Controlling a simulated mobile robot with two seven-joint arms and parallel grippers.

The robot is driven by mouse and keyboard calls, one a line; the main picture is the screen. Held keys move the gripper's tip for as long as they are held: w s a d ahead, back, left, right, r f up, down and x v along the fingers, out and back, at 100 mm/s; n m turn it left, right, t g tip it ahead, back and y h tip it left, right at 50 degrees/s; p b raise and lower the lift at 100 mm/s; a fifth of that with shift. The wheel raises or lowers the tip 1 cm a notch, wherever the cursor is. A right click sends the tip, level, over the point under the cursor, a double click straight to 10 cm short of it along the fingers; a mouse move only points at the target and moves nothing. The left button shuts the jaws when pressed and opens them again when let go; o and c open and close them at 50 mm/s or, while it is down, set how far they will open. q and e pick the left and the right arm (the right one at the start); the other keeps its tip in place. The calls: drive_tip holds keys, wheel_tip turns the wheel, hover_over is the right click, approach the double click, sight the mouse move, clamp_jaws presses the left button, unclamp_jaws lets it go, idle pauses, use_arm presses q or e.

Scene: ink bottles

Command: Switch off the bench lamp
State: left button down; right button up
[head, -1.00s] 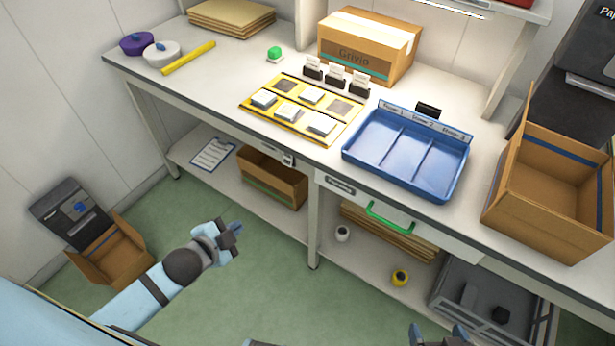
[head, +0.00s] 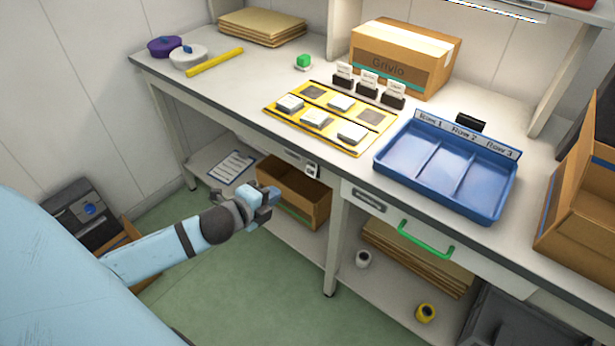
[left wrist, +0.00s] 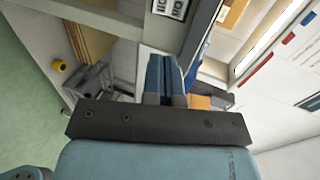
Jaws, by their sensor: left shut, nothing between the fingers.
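A bright white strip light (head: 500,9), which looks lit, runs under the shelf at the top edge of the head view. A long bright strip (left wrist: 268,40), likely the same lamp, shows in the left wrist view. A small green block or button (head: 303,61) on a pale base sits on the bench left of the carton; I cannot tell whether it is a switch. My left gripper (head: 270,195) is shut and empty, in front of the bench and below its top. Its closed fingers show in the left wrist view (left wrist: 166,76). My right gripper is out of view.
The bench (head: 235,85) holds a yellow mat (head: 350,128) with white pieces, a blue tray (head: 415,185), a carton (head: 385,62) and card holders. An open box (head: 585,215) stands at right. A green drawer handle (head: 425,240) sticks out at the front.

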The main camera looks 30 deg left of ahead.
sight(312, 173)
use_arm(q)
drive_tip(key=b+x, duration=0.2)
drive_tip(key=x, duration=1.2)
drive_tip(key=shift+s, duration=0.1)
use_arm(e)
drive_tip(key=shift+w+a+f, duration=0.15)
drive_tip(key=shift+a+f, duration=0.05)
use_arm(q)
drive_tip(key=shift+f, duration=0.1)
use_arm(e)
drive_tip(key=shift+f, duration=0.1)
use_arm(q)
drive_tip(key=shift+d+f+b, duration=0.1)
drive_tip(key=shift+f+b, duration=0.1)
drive_tip(key=shift+b, duration=0.4)
drive_tip(key=shift+w+r+t, duration=0.2)
drive_tip(key=shift+t, duration=0.1)
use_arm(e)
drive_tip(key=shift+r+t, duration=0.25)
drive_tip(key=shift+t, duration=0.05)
use_arm(q)
drive_tip(key=shift+s, duration=0.15)
